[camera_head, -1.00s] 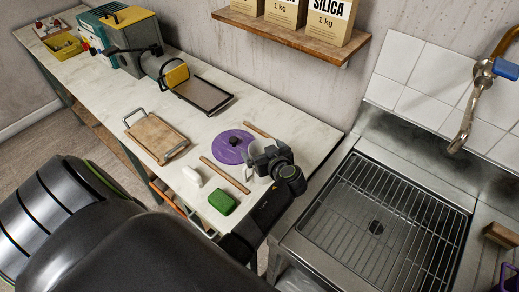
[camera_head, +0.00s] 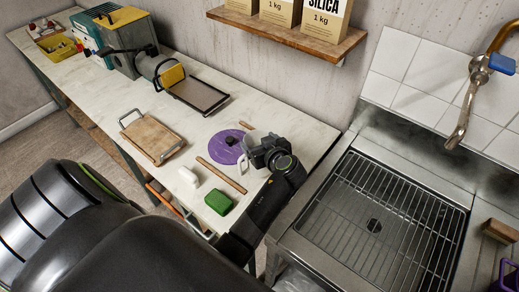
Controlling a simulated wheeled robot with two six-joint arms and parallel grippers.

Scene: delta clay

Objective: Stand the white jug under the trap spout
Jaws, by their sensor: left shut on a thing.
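My left gripper (camera_head: 268,153) is shut on the white jug (camera_head: 255,138), over the right end of the worktop. Much of the jug is hidden behind the dark gripper; only pale parts of its wall show, beside a purple disc. I cannot tell whether its base touches the worktop. A curved metal tap (camera_head: 462,125) with a blue handle hangs over the sink on the right. I cannot make out a trap spout. My right gripper is not in view.
A sink with a wire grate (camera_head: 385,215) lies right of the worktop (camera_head: 105,120). The purple disc (camera_head: 227,147), a wooden stick (camera_head: 220,175), a green block (camera_head: 219,202), a white object (camera_head: 188,175) and a handled board (camera_head: 152,138) lie near the gripper. A shelf (camera_head: 290,37) hangs above.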

